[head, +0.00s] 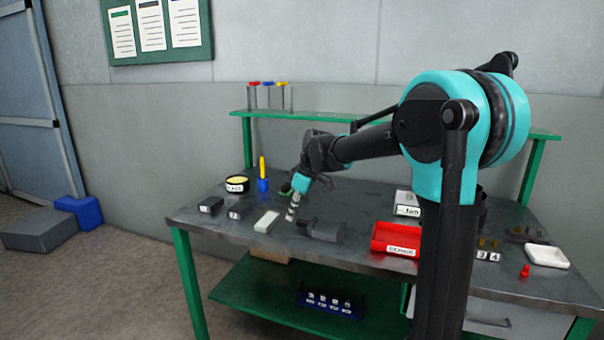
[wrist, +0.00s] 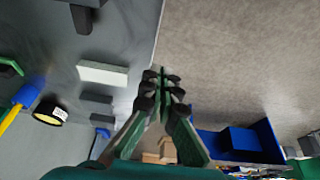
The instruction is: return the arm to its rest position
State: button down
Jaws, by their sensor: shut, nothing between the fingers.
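My arm (head: 375,143) reaches left from its shoulder over the workbench. My gripper (head: 292,211) hangs at its end, above the bench behind the front edge, between a white block (head: 267,221) and a dark grey crimper-like tool (head: 322,229). In the wrist view its green fingers (wrist: 162,78) have dark joints and come together at the tips. They are shut with nothing between them. The tips show against the bench edge and floor. The white block (wrist: 102,73) lies apart from them.
Two dark blocks (head: 211,204), a blue holder with a yellow pen (head: 263,184) and a tape roll (head: 238,184) stand left of the gripper. A red tray (head: 396,238) lies right. A shelf (head: 340,117) runs along the back. A blue bin (head: 79,211) sits on the floor.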

jog(key=s+d+f+m+t+h, duration=0.1)
jog(key=s+d+f+m+h, duration=0.1)
jog(key=s+d+f+m, duration=0.5)
jog(key=s+d+f+m+t+h, duration=0.1)
jog(key=s+d+f+m, duration=0.6)
jog(key=s+d, duration=0.8)
jog(key=s+f, duration=0.3)
jog(key=s, duration=0.1)
jog(key=shift+f+t+h, duration=0.35)
jog(key=shift+t+h, duration=0.05)
jog(key=shift+d, duration=0.1)
